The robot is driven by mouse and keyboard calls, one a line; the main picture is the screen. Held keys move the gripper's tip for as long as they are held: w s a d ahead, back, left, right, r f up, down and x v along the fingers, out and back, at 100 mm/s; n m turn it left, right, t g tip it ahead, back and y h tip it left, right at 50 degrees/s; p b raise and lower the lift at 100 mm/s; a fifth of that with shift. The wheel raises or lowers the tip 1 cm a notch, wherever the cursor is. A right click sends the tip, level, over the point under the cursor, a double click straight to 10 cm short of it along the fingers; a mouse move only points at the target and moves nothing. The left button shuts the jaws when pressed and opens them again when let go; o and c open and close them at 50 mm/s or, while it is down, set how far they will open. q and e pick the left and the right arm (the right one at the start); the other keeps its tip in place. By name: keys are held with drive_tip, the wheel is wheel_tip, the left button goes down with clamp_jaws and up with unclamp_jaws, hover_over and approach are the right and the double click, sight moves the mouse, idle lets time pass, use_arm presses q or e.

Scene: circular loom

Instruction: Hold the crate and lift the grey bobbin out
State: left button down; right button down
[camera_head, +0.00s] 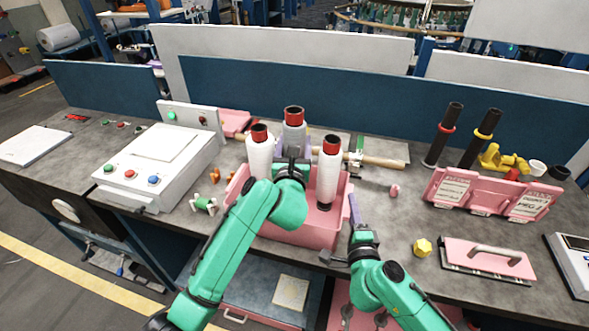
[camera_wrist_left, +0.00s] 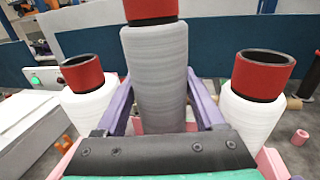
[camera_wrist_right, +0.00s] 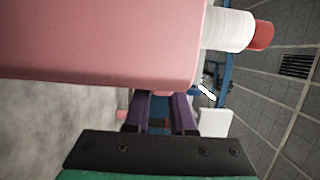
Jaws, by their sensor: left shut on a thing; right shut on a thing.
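The pink crate (camera_head: 312,234) stands at the table's front edge and fills the top of the right wrist view (camera_wrist_right: 100,40). The grey bobbin (camera_head: 294,137) with a red and black top stands upright at the crate's back, between two white bobbins (camera_head: 260,157) (camera_head: 328,182). My left gripper (camera_head: 292,160) is shut on the grey bobbin; in the left wrist view its purple fingers flank the grey body (camera_wrist_left: 157,75). The bobbin's lower end is hidden. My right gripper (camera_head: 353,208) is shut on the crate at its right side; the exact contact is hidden.
A white control box (camera_head: 158,158) stands left of the crate. To the right are a pink open case (camera_head: 490,195), a yellow piece (camera_head: 422,247), a pink handled plate (camera_head: 487,260) and two dark tubes (camera_head: 443,135). A blue panel runs behind the table.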

sight(294, 137)
use_arm(q)
drive_tip(key=shift+r, duration=1.85)
wheel_tip(294, 137, up, 8)
use_arm(e)
drive_tip(key=c, duration=0.7)
unclamp_jaws()
use_arm(q)
drive_tip(key=shift+f, duration=0.1)
drive_tip(key=shift+s, duration=0.1)
use_arm(e)
drive_tip(key=s, duration=0.8)
drive_tip(key=s+d, duration=0.1)
drive_tip(key=s, duration=0.3)
